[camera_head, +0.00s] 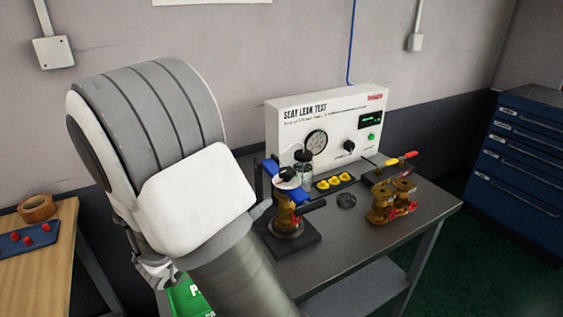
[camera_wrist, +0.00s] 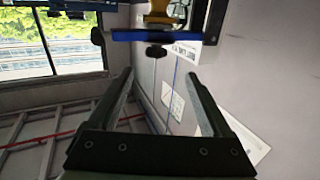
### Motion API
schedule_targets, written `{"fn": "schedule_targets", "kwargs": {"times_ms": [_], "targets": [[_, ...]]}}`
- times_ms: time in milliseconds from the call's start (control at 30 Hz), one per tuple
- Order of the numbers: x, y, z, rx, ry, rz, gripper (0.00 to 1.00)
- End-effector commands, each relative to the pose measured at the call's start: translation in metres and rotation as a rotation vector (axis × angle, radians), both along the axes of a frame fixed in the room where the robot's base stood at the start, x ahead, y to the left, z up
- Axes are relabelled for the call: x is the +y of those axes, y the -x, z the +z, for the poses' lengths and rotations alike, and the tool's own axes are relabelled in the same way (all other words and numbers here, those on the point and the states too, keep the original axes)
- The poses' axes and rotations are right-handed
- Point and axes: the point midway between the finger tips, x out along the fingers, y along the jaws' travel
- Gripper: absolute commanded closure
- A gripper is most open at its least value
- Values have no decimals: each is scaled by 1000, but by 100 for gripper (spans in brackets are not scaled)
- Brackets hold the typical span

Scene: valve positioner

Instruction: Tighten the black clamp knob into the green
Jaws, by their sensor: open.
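A blue clamp (camera_head: 270,167) stands over a brass valve (camera_head: 284,212) on a dark base on the bench. A black knob (camera_head: 288,173) sits at its top, above a small pale disc with red on it; any green mark is too small to tell. In the wrist view, a blue bar (camera_wrist: 150,35) crosses near the top with a black knob (camera_wrist: 156,51) on it, and another dark knob shows at its left end. My gripper (camera_wrist: 158,75) is open and empty, its fingertips apart from these knobs. In the head view my arm hides the gripper.
A test panel (camera_head: 325,115) with a gauge stands at the back of the grey bench (camera_head: 345,245). A wooden table (camera_head: 40,270) is left.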

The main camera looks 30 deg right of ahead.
Motion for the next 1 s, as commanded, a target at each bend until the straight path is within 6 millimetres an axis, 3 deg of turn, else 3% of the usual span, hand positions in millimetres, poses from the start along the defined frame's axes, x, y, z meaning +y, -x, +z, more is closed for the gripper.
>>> {"fn": "schedule_targets", "kwargs": {"times_ms": [267,800,1000], "targets": [[-19,-1,1,5,30,-31,17],[-126,-42,0,4,28,-29,17],[-153,-52,1,5,30,-27,17]]}}
